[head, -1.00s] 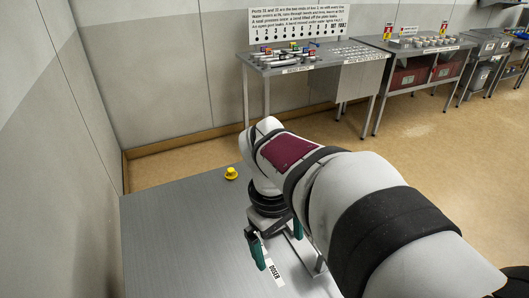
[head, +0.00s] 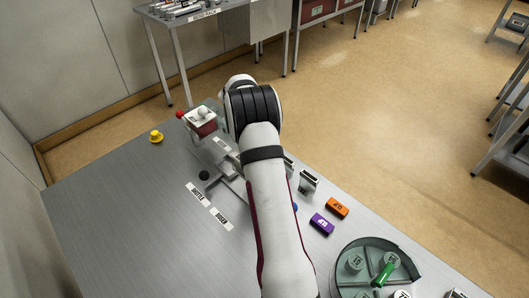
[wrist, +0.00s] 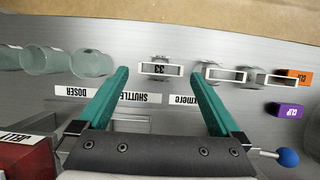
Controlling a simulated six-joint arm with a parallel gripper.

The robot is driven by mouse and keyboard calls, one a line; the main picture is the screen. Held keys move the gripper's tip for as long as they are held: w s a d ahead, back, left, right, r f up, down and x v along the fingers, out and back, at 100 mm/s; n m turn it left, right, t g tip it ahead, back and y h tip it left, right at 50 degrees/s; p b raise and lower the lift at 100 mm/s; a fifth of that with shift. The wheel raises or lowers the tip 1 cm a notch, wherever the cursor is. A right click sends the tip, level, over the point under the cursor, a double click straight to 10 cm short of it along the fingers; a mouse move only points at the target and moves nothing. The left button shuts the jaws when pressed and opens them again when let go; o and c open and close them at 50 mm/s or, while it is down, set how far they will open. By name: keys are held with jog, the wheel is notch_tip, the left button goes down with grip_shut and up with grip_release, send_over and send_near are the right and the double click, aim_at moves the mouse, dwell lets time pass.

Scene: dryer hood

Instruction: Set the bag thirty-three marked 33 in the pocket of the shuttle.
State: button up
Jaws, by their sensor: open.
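The bag marked 33 (wrist: 160,70) shows in the wrist view as a pale-framed holder with its label upside down, standing beyond and between my fingertips. My gripper (wrist: 159,76) is open, its two teal fingers apart with nothing held; in the head view my arm hides it. A SHUTTLE label (head: 197,195) lies on the table in the head view and also shows upside down in the wrist view (wrist: 140,97), nearer than the bag. A metal rail piece with a black knob (head: 204,175) lies beside the label. I cannot make out the shuttle's pocket.
Two similar holders (wrist: 225,73) (wrist: 273,78) stand right of bag 33; glass jars (wrist: 45,59) stand left. An orange clip (head: 337,208), a purple clip (head: 322,223) and a round divided tray (head: 338,262) lie right of my arm. A red box (head: 202,128) and yellow button (head: 156,136) are left.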

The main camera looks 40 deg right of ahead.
jog(key=x, duration=0.5)
jog(key=shift+a, duration=0.15)
jog(key=c, duration=1.2)
notch_tip(320, 180, up, 9)
jog(key=shift+f, duration=0.1)
jog(key=shift+c, duration=0.2)
jog(key=w+a+r, duration=0.2)
jog(key=w+a, duration=0.2)
jog(key=a, duration=0.8)
jog(key=f, duration=0.8)
jog(key=shift+w+f, duration=0.2)
jog(key=shift+f, duration=0.2)
